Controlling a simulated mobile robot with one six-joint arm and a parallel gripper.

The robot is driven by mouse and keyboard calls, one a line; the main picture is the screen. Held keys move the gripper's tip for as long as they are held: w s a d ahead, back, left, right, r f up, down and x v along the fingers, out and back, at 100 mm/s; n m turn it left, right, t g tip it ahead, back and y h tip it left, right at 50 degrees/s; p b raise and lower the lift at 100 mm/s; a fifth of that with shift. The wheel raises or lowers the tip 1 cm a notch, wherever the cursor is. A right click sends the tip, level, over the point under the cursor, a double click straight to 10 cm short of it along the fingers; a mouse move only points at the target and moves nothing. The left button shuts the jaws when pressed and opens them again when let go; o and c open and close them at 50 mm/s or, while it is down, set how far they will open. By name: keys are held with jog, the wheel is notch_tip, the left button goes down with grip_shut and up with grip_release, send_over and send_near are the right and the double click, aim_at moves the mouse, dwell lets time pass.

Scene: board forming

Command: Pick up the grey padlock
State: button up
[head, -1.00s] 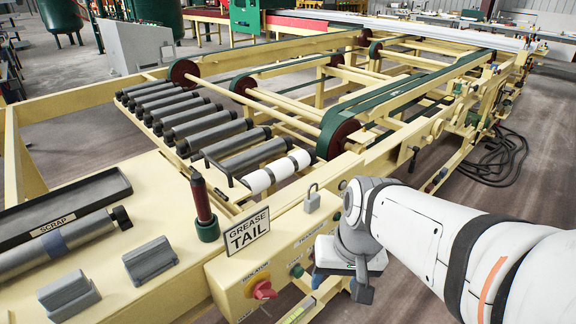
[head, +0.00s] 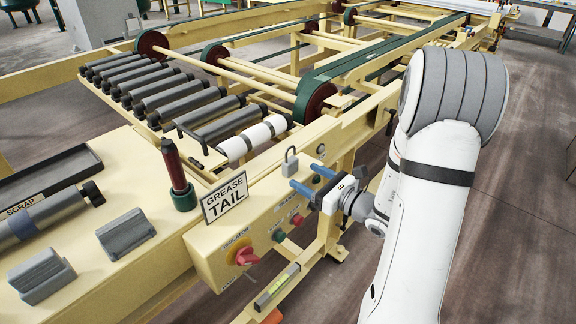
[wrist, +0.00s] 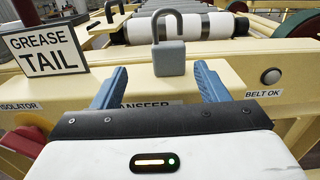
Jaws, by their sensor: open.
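The grey padlock (head: 291,164) stands upright on the top edge of the cream control box (head: 225,262), its shackle up. In the wrist view the padlock (wrist: 169,58) is straight ahead, just beyond and between the two blue fingers. My gripper (head: 304,178) is open and empty, with its fingers pointing at the padlock from the right in the head view. In the wrist view my gripper (wrist: 160,82) has one finger on each side of the padlock's line, with a gap on both sides. The fingers do not visibly touch it.
A "GREASE TAIL" sign (head: 225,197) stands left of the padlock. A red isolator knob (head: 246,256) sticks out of the box front. A white-banded roller (head: 250,138) lies behind. A red-handled tool (head: 178,170) stands in a green cup farther left.

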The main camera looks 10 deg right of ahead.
aim_at(294, 164)
jog(key=x, duration=0.2)
jog(key=p+x, duration=0.1)
jog(key=x, duration=0.2)
jog(key=d+x, duration=0.1)
jog(key=x, duration=0.1)
jog(key=shift+w+a+r, duration=0.2)
jog(key=shift+w+r, duration=0.15)
jog(key=shift+w, duration=0.3)
jog(key=shift+s, duration=0.1)
jog(key=c, duration=1.1)
